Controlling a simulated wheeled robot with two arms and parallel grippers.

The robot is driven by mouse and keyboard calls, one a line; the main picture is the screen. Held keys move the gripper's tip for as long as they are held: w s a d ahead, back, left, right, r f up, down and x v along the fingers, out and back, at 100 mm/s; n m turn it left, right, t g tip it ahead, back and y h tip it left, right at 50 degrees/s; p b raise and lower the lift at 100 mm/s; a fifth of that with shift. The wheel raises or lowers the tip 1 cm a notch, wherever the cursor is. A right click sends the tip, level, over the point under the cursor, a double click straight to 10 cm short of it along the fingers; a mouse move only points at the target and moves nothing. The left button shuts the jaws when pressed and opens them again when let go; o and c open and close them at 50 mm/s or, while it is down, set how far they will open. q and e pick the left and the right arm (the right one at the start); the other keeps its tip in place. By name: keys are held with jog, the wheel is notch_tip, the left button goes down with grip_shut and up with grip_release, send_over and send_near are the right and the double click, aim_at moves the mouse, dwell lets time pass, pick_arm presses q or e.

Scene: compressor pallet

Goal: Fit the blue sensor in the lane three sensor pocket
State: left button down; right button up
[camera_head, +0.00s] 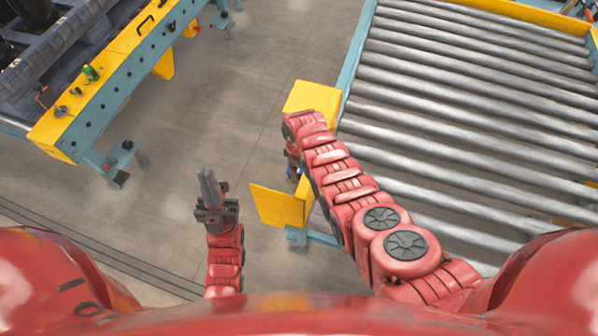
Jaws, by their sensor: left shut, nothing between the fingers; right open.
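My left gripper (208,188) is in the lower middle of the head view, shut and empty, its fingers pointing up the picture over bare floor. My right arm reaches up from the lower right beside the roller conveyor. Its gripper is hidden behind the end of the arm. I cannot make out the blue sensor for certain. I cannot pick out the lane three sensor pocket.
A roller conveyor (450,118) with yellow end plates fills the right. A blue and yellow frame (118,72) stands at the upper left, carrying a small green part (91,73) and other small fittings. Bare grey floor (230,100) lies between them.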

jog(key=shift+f, duration=0.25)
jog(key=shift+c, duration=0.2)
grip_shut()
